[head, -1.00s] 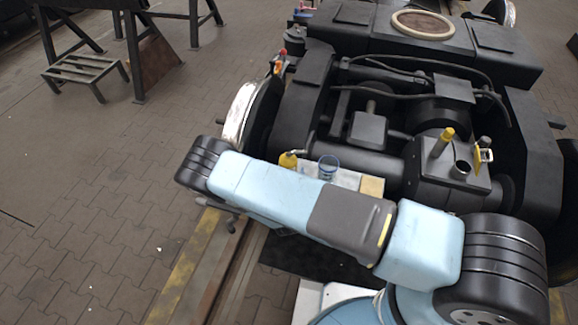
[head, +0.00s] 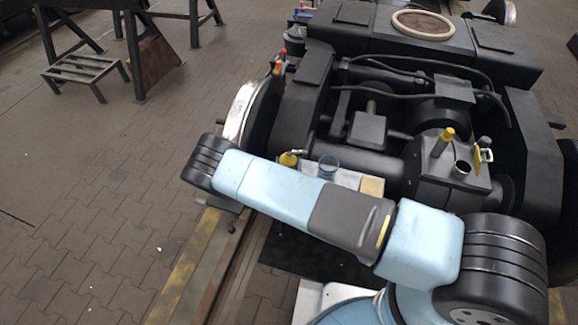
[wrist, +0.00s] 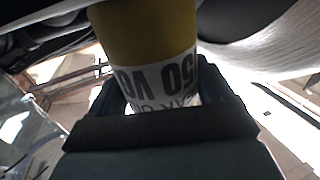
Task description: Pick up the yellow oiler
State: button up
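The yellow oiler (head: 288,160) stands on a light ledge in front of the dark bogie in the head view; my arm hides its lower part. Its thin spout points to the right. In the wrist view the oiler (wrist: 150,40) is large and close, yellow with a white label whose print is upside down. My gripper (wrist: 165,105) is open, its dark fingers spread to either side of the labelled part. I see no clear grip on it. In the head view my gripper is hidden behind my arm.
A blue-rimmed glass or cup (head: 328,165) and a tan block (head: 372,187) stand just right of the oiler. The bogie wheel (head: 242,112) rises close on the left.

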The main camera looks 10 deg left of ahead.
jog(key=c, duration=0.9)
jog(key=shift+r, duration=0.1)
